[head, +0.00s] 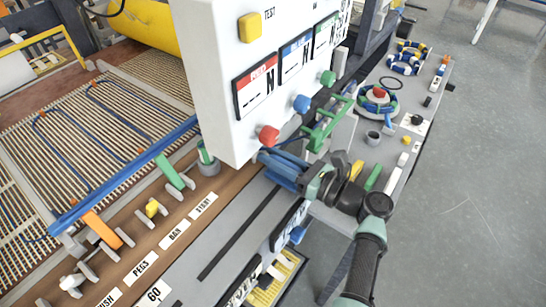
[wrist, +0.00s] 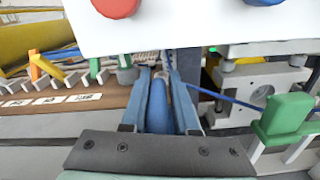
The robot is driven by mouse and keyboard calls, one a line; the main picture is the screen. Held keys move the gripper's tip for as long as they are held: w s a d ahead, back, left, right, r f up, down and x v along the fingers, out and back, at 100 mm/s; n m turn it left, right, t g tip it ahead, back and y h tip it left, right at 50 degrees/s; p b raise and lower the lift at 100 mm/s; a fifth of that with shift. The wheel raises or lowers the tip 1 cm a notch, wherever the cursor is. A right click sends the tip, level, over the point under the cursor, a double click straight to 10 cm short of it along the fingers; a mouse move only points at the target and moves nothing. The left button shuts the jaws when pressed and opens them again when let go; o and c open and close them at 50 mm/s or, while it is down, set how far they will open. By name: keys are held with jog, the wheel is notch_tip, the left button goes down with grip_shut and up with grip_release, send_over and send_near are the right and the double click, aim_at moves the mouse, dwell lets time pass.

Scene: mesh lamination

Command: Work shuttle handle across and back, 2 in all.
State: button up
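My gripper (head: 272,158) is beneath the lower right corner of the white panel, beside the grey rail with a dark slot (head: 240,235). In the wrist view its two blue-grey fingers (wrist: 162,80) come close together around a rounded blue piece with a tan end (wrist: 160,112). I take this blue piece for the shuttle handle; its far end is hidden by the fingers. A thin blue line (wrist: 250,102) runs from near the fingertips to the right.
The white panel (head: 215,90), with red, blue and green knobs, hangs close above my gripper. A green handle (wrist: 285,115) stands to the right. The slatted mesh bed (head: 95,135), coloured levers and labels lie left. A grey bench (head: 345,190) holds rings and small parts.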

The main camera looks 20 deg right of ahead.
jog(key=o, duration=0.3)
jog(key=shift+w+d, duration=0.1)
jog(key=b+v, duration=0.2)
jog(key=v, duration=1.1)
